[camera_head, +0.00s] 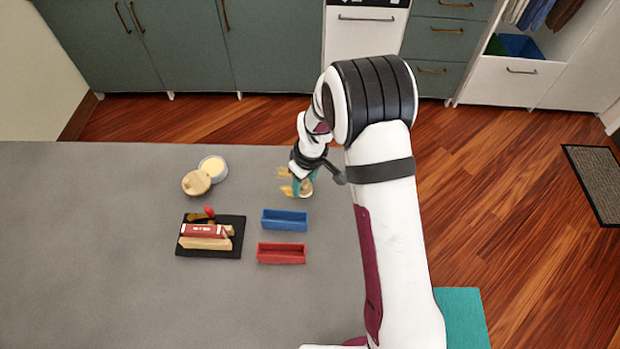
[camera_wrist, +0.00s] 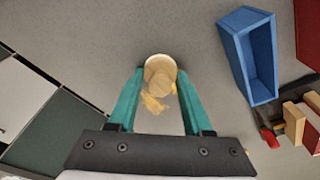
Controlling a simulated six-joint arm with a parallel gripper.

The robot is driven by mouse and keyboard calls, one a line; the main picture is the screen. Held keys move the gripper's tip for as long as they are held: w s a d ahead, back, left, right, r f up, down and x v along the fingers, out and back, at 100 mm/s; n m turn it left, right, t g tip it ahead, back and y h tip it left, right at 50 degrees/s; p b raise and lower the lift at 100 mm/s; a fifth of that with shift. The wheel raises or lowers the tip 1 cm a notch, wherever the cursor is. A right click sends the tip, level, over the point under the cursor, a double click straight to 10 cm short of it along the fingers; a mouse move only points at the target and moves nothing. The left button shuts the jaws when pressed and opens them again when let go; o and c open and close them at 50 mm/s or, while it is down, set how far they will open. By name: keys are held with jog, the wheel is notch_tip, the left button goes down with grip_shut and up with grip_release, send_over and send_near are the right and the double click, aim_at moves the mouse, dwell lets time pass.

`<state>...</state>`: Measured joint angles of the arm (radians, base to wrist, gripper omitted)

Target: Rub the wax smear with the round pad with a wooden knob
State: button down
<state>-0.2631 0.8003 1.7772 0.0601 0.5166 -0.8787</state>
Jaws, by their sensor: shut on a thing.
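The round pad with a wooden knob (camera_wrist: 160,66) is between the teal fingertips of my gripper (camera_wrist: 160,80), which is shut on it. In the head view, my gripper (camera_head: 303,183) is low at the far part of the grey table, and the pad (camera_head: 307,188) shows partly beside the fingers. The wax smear (camera_head: 285,190) is a set of yellow-orange patches just left of the pad. In the wrist view, the smear (camera_wrist: 153,104) shows between the fingers, right by the pad and partly hidden by it. I cannot tell whether the pad touches the table.
A blue bin (camera_head: 285,220) and a red bin (camera_head: 281,253) stand nearer on the table. A black tray (camera_head: 234,249) holds several blocks. An open tin of pale wax (camera_head: 212,167) and a wooden disc (camera_head: 196,182) are at the left. The table's left part is clear.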

jog(key=shift+a, duration=4.6)
jog(key=shift+a+r, duration=0.15)
jog(key=shift+a, duration=0.05)
notch_tip(320, 180, up, 8)
jog(key=w+d+r, duration=0.3)
jog(key=w+d, duration=0.3)
send_over(251, 166)
jog(key=d, duration=0.1)
jog(key=shift+m, duration=0.3)
jog(key=f, duration=0.6)
jog(key=shift+s+f, duration=0.25)
jog(key=shift+f, duration=0.05)
jog(key=shift+a+f, duration=0.25)
jog(key=shift+a, duration=0.05)
jog(key=shift+f, duration=1.95)
